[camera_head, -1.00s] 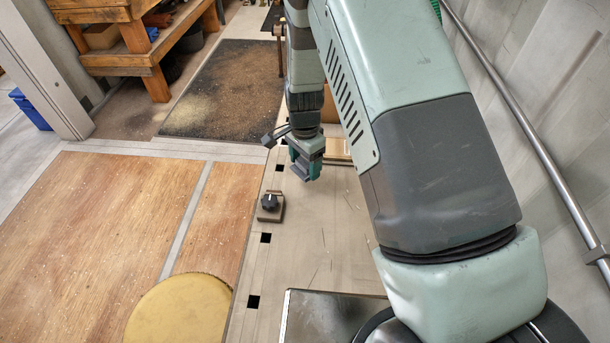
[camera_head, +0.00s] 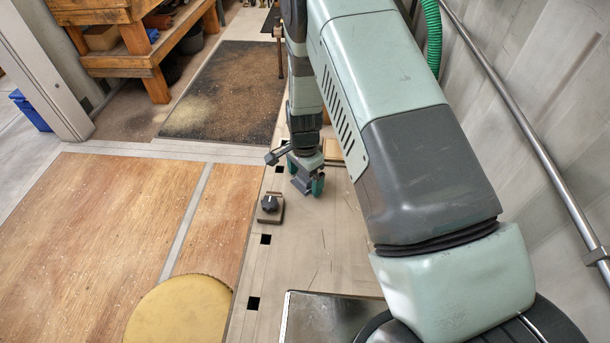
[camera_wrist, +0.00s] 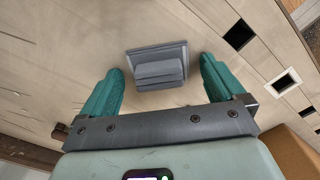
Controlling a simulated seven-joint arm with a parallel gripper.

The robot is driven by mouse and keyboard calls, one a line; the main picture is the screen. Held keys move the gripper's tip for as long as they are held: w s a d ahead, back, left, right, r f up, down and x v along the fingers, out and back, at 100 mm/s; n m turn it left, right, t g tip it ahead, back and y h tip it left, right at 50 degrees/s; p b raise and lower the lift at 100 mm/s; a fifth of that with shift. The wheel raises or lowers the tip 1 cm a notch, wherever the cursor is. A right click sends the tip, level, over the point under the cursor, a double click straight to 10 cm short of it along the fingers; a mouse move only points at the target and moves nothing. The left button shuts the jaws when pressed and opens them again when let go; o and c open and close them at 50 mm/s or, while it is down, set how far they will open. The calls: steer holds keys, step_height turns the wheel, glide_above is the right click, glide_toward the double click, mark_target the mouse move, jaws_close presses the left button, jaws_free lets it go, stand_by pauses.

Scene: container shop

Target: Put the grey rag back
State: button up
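In the head view my gripper (camera_head: 305,178) points down low over the bench, beyond the black knob. A grey patch shows between its fingers there, but I cannot tell rag from gripper.
A small block with a black knob (camera_head: 269,204) stands on the bench's left edge, near my gripper. Square dark holes line that edge. A brown box (camera_wrist: 291,153) is close by in the wrist view. A yellow round pad (camera_head: 180,312) is at the front. A wall with a pipe (camera_head: 520,130) bounds the right.

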steer(key=s+d+r+n+t, duration=0.1)
steer(key=s+d+r, duration=0.15)
steer(key=r, duration=0.85)
steer(key=s+d+r+n+t+y, duration=0.1)
steer(key=s+d+r+n, duration=0.15)
steer(key=r, duration=0.95)
steer(key=s+d+r, duration=0.1)
steer(key=d+r, duration=0.2)
steer(key=r, duration=0.8)
steer(key=s+d+r+n+t, duration=0.2)
steer(key=s+d+r+n, duration=0.1)
steer(key=s, duration=0.6)
steer(key=s+d+r+n+t, duration=0.1)
steer(key=s+d+r+n, duration=0.2)
steer(key=s, duration=0.7)
step_height(320, 180, up, 4)
steer(key=shift+s+d+f+t+h, duration=0.1)
steer(key=shift+s+d+t+h, duration=0.25)
steer(key=shift+d, duration=0.8)
